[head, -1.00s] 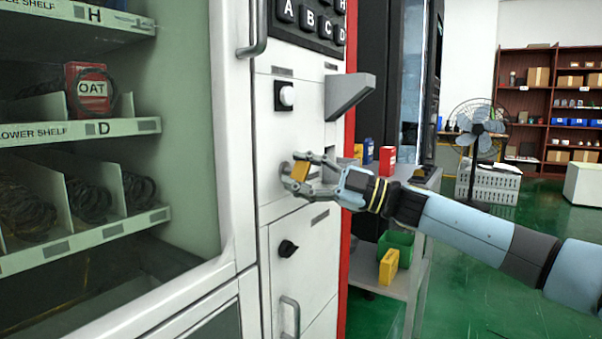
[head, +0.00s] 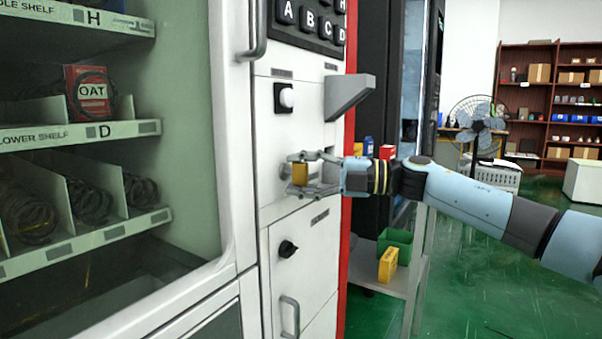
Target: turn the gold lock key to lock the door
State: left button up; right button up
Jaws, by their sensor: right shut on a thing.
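The gold lock key (head: 299,174) sticks out of the white front panel of the vending machine (head: 290,135), below a white push button. Its gold face looks upright. My right gripper (head: 298,175) comes in from the right and is shut on the key, one finger above and one below it. The key's base in the panel is partly hidden by the fingers. The glass door (head: 190,200) stands at the left, flush with the panel as far as I can see. My left gripper is not in view.
A metal chute (head: 349,96) juts out just above my right gripper. A black knob (head: 288,248) and a door handle (head: 291,315) are below it. A grey cart (head: 415,290) with a yellow box (head: 388,265) stands behind my right arm.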

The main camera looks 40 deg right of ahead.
jog(key=shift+f, duration=0.1)
dwell(0.4)
jog(key=o, duration=1.2)
jog(key=shift+s, duration=0.1)
jog(key=v, duration=1.1)
jog(key=shift+s+d, duration=0.25)
jog(key=shift+d, duration=0.05)
